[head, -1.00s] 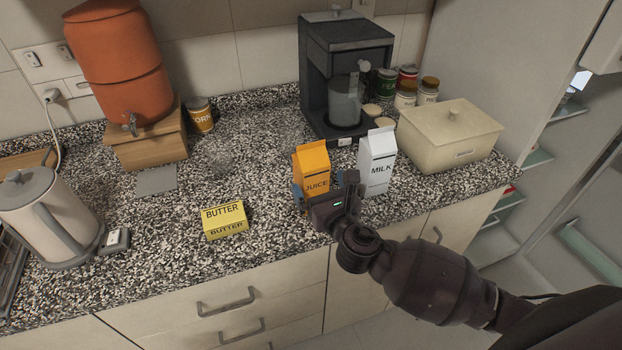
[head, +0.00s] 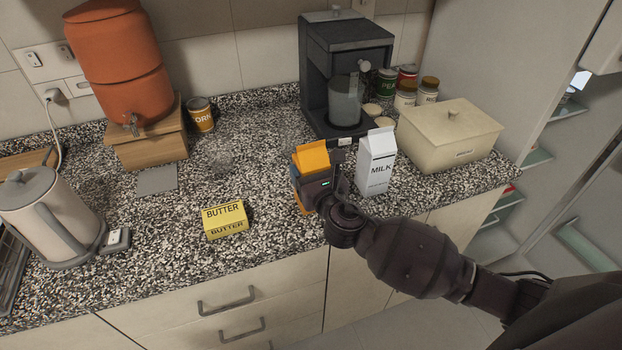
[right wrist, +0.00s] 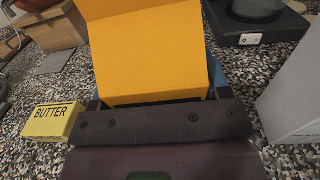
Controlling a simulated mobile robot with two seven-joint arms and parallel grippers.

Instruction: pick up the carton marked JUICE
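The orange JUICE carton (head: 311,157) stands upright on the counter, left of the white MILK carton (head: 376,165). My right gripper (head: 312,180) is around its body from the front and hides its label. In the right wrist view the orange carton (right wrist: 150,50) fills the space between the fingers (right wrist: 155,95), with blue finger parts at both sides. I cannot tell whether the fingers press on it. My left gripper is not in view.
A yellow BUTTER box (head: 225,219) lies to the left on the counter (head: 150,270). A coffee machine (head: 345,75) stands behind the cartons, and a cream lidded box (head: 450,140) to the right. A kettle (head: 50,215) stands far left. Counter between butter and coffee machine is clear.

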